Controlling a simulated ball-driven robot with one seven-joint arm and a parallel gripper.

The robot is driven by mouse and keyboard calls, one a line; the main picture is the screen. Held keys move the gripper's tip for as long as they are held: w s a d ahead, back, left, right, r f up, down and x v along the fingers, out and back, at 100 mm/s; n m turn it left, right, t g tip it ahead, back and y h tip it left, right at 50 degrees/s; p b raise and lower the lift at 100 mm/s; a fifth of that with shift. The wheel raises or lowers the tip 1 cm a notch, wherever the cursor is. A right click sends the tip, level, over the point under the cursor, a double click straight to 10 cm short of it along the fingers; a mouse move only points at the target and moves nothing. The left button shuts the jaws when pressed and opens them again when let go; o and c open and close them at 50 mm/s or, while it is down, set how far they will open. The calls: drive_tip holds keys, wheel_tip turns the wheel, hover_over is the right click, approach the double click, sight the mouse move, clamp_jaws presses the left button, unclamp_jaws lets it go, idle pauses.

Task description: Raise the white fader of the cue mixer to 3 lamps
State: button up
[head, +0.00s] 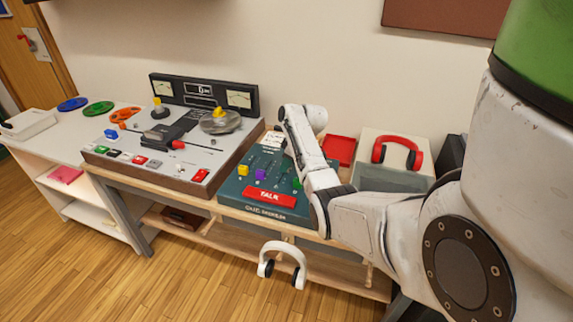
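The cue mixer (232,188) is a teal sloped box on the bench, with a red TALK bar (270,196) along its front. A yellow fader cap (243,170), a purple one (261,174) and a green one (297,184) show on its face. I cannot make out a white fader cap; my arm covers part of the mixer's right side. Lit lamps cannot be told at this size. My arm reaches in from the right, its wrist above the mixer's back edge. My gripper's fingers cannot be made out there.
A tape machine (185,165) with two meters stands left of the mixer. To the right are a red tray (340,150) and red headphones (397,152) on a box. White headphones (283,262) hang at the bench front. Coloured reels lie on the left shelf unit (35,155).

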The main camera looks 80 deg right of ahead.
drive_tip(key=o, duration=0.3)
drive_tip(key=shift+a+f, duration=0.2)
drive_tip(key=shift+f, duration=0.05)
drive_tip(key=v, duration=1.1)
drive_tip(key=shift+w+d+r, duration=0.1)
drive_tip(key=shift+d+r, duration=0.05)
